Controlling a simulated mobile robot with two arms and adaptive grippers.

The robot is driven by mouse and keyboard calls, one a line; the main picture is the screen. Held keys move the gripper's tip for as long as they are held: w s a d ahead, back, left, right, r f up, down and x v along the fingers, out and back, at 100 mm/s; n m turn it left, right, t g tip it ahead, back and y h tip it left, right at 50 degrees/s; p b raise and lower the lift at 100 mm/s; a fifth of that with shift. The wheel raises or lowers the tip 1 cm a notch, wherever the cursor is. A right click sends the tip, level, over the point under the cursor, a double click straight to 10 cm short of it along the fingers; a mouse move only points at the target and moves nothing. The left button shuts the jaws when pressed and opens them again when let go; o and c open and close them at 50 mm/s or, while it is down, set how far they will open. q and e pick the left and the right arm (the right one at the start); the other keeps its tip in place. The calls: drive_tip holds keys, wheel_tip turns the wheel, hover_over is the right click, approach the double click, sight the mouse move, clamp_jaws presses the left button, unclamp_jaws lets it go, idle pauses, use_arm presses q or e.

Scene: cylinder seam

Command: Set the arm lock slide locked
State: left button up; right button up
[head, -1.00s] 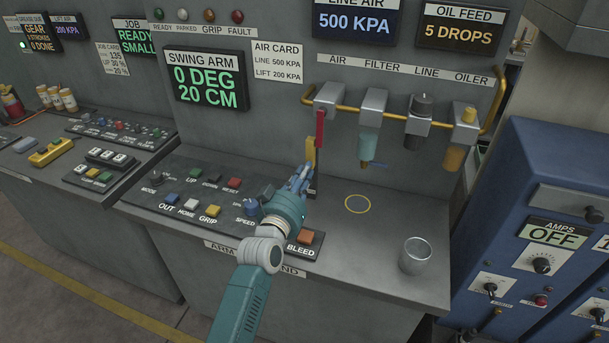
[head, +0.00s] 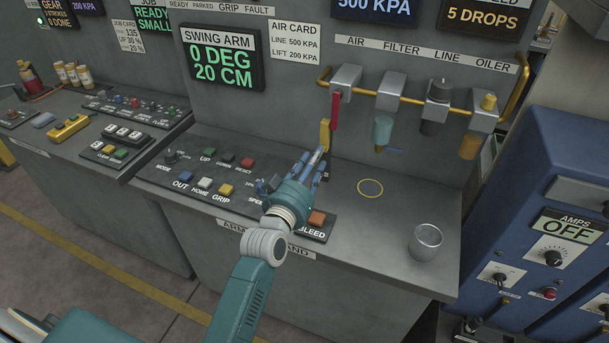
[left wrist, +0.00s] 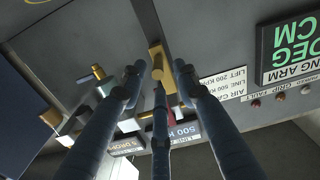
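A yellow slide piece (head: 325,133) stands upright on a dark post or track at the back of the arm stand desk, just below a red lever (head: 334,110). I take it for the arm lock slide; no label on it is readable. My left gripper (head: 318,156) is just in front of it and slightly below, pointing at it. In the left wrist view the gripper's three fingers (left wrist: 158,80) are spread, with the yellow piece (left wrist: 166,75) at or just beyond their tips. Contact cannot be told. The right gripper is out of view.
A button panel (head: 215,178) lies left of my gripper, and the red-orange bleed button (head: 317,218) is close under it. A yellow ring mark (head: 370,188) and a metal cup (head: 425,242) are to the right.

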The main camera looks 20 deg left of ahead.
use_arm(q)
drive_tip(key=s, duration=0.8)
drive_tip(key=shift+s+a, duration=0.15)
drive_tip(key=shift+s, duration=0.25)
drive_tip(key=shift+r, duration=0.1)
